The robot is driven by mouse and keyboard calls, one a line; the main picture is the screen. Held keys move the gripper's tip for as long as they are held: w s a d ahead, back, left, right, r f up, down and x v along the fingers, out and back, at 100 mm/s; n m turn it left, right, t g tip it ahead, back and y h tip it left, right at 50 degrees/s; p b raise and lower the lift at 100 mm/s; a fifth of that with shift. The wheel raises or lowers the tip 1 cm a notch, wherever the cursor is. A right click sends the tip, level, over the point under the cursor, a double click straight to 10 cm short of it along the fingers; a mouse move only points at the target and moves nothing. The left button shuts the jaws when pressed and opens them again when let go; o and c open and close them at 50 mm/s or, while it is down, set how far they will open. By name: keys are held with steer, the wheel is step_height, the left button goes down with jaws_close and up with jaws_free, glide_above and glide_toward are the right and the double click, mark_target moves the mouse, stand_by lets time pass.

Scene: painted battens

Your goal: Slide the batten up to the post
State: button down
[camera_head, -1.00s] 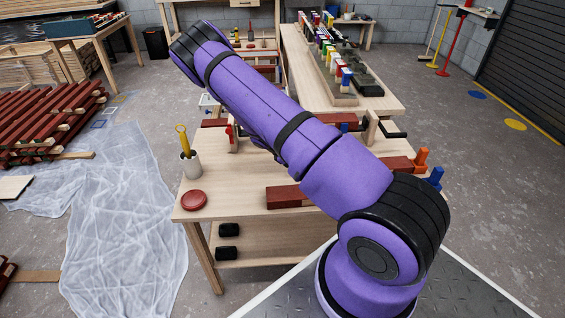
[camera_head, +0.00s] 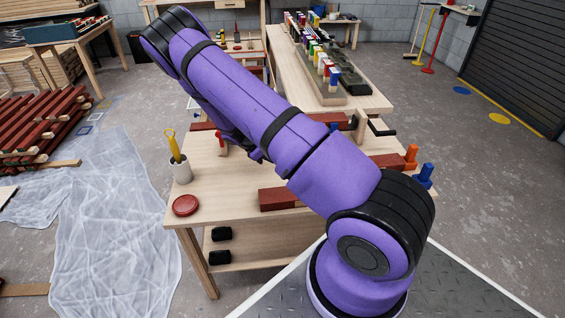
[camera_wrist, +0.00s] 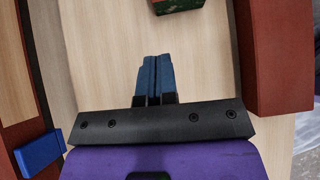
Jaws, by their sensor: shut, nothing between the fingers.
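My gripper (camera_wrist: 155,78) has narrow blue fingers, pressed together and empty, above pale wood in the wrist view. In the head view it is hidden behind my purple arm. A red-brown batten (camera_wrist: 272,60) lies to the right of the fingers, apart from them. In the head view a red-brown piece (camera_head: 279,199) shows at the bench front, and another (camera_head: 386,162) shows right of my arm. I cannot tell whether they are one batten. An orange post (camera_head: 411,156) and a blue post (camera_head: 425,175) stand at the bench's right end.
The workbench (camera_head: 225,180) also holds a red round lid (camera_head: 185,205) and a cup (camera_head: 182,172) with a yellow-handled tool. A further red-brown length (camera_wrist: 14,80) and a blue block (camera_wrist: 40,153) are at the wrist view's left. A red and green item (camera_wrist: 178,4) is cut off at the top.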

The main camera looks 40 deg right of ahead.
steer(key=v, duration=0.5)
steer(key=shift+w+a+r, duration=0.15)
steer(key=shift+a+r, duration=0.05)
steer(key=shift+a, duration=0.05)
